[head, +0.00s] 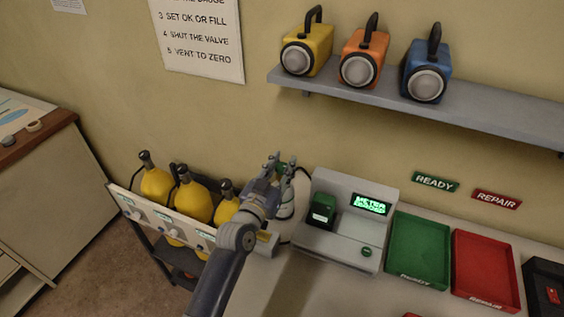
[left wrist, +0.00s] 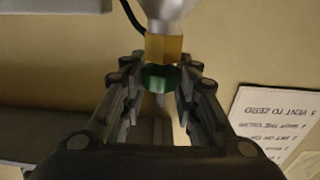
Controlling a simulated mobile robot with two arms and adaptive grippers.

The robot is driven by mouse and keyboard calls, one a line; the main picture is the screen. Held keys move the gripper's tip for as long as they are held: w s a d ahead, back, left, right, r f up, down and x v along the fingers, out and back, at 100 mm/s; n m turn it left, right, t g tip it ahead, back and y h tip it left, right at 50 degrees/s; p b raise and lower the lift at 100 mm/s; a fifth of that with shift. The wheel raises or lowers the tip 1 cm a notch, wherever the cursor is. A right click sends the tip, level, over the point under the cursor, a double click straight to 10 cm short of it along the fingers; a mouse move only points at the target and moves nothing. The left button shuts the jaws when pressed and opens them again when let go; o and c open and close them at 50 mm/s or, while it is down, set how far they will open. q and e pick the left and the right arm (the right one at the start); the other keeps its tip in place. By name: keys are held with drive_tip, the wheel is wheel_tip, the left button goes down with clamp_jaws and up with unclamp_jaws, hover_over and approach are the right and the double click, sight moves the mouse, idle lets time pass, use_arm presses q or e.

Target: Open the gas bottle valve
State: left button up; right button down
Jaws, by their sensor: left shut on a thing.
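The gas bottle (head: 286,208) stands on the counter left of the meter, its upper part mostly hidden by my left gripper. In the left wrist view, the pale bottle (left wrist: 170,10), its brass-coloured neck (left wrist: 163,47) and the green valve knob (left wrist: 158,80) line up between my fingers. My left gripper (head: 282,165) reaches the top of the bottle. In the wrist view its two fingers (left wrist: 160,84) lie on both sides of the green knob, shut on it. I cannot tell how far the valve is turned. My right gripper is not in view.
A grey meter station (head: 338,225) with a green display stands just right of the bottle. A green tray (head: 419,246) and a red tray (head: 486,270) lie farther right. A rack (head: 158,222) of yellow cylinders stands left. A shelf (head: 470,107) with three lamps hangs above.

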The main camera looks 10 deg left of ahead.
use_arm(q)
drive_tip(key=o, duration=1.1)
drive_tip(key=s+a, duration=0.2)
drive_tip(key=s, duration=0.9)
drive_tip(key=shift+s+a, duration=0.2)
drive_tip(key=shift+s, duration=0.2)
